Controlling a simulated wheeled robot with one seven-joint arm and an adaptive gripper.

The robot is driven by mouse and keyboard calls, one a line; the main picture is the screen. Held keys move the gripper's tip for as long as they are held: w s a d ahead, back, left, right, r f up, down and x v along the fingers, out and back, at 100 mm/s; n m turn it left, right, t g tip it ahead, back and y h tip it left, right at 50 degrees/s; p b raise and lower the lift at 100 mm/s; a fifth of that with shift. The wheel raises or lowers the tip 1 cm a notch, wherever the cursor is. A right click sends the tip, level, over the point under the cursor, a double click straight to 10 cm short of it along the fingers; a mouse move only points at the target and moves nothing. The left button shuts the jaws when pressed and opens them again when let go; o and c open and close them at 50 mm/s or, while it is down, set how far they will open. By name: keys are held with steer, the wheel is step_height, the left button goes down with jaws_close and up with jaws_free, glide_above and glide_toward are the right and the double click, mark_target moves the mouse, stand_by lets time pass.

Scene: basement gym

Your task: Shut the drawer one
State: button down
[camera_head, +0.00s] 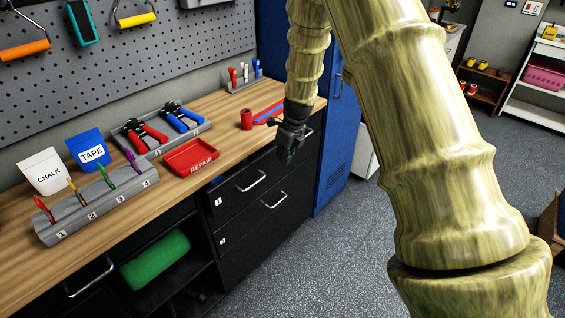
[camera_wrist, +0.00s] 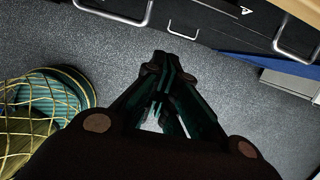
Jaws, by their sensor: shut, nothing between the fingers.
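The black drawer unit under the wooden bench has a top drawer (camera_head: 240,189) with a silver bar handle. It looks pulled out a little, since something blue shows in a gap above its front. A lower drawer (camera_head: 265,220) has a similar handle. Small white labels sit on the fronts, too small to read surely, so I cannot confirm which is drawer one. My gripper (camera_head: 288,153) is at the bench's front edge, above and right of the top drawer's handle. In the wrist view my gripper (camera_wrist: 164,75) is shut and empty, pointing toward dark fronts with silver handles.
The wooden bench (camera_head: 225,112) holds a red repair tray (camera_head: 190,157), pliers in a grey holder, and chalk and tape pouches. A blue cabinet (camera_head: 335,150) stands right of the drawers. Speckled floor is open in front.

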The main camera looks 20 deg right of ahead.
steer(key=s+d+f+t+y+b, duration=0.2)
steer(key=s+f+t+b, duration=0.2)
steer(key=b, duration=0.4)
steer(key=shift+s+d+t+y, duration=0.2)
steer(key=shift+s+t+y, duration=0.2)
steer(key=shift+s+t, duration=0.45)
steer(key=shift+w, duration=0.25)
steer(key=b, duration=0.1)
glide_toward(273, 171)
steer(key=shift+s+a+f, duration=0.95)
steer(key=shift+s+a, duration=0.4)
steer(key=shift+a, duration=0.45)
steer(key=shift+w+a, duration=0.3)
steer(key=shift+w, duration=0.35)
steer(key=shift+w+a, duration=0.3)
steer(key=shift+w, duration=0.35)
steer(key=shift+w+a, duration=0.25)
steer(key=shift+w, duration=0.4)
